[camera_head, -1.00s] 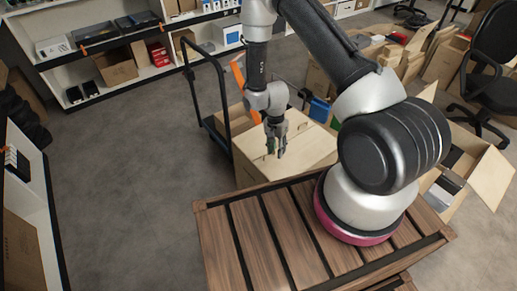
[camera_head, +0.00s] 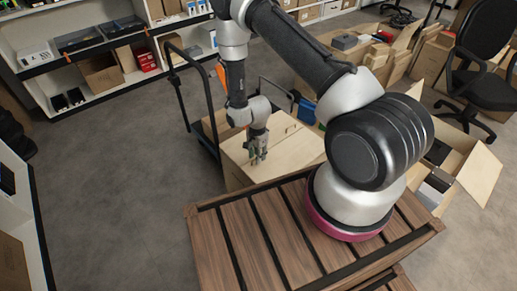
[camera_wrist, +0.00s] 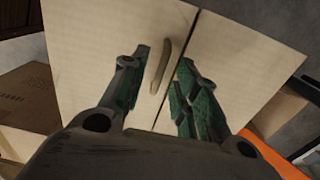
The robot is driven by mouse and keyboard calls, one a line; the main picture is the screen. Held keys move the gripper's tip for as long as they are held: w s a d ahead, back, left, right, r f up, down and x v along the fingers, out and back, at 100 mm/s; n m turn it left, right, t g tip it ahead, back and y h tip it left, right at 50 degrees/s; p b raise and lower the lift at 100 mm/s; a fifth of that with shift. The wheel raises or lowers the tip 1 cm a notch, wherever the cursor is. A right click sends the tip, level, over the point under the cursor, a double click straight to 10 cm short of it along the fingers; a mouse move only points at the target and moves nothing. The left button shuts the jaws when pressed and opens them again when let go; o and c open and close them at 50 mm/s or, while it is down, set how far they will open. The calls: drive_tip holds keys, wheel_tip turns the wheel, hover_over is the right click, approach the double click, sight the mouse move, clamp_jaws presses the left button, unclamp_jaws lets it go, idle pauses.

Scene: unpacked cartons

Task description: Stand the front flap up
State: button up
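A closed tan carton (camera_head: 292,153) stands just beyond the wooden slatted platform in the head view. Its top flaps lie flat. In the wrist view two flaps meet at a dark seam, the left flap (camera_wrist: 90,50) and the right flap (camera_wrist: 245,60). A raised tan strip-like handle (camera_wrist: 164,62) is on the left flap beside the seam. My gripper (camera_head: 257,157) points down over the carton top. In the wrist view its fingers (camera_wrist: 162,72) are apart, one on each side of the handle. I cannot tell whether they touch it. The carton's far side is hidden.
The wooden platform (camera_head: 236,240) lies in front of the carton. A black cart frame (camera_head: 185,85) stands behind it at left. An open carton (camera_head: 478,172) and an office chair (camera_head: 480,75) are at right. Grey floor (camera_head: 100,150) at left is clear.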

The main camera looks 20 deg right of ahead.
drive_tip(key=shift+f, duration=0.9)
drive_tip(key=shift+c, duration=0.2)
clamp_jaws()
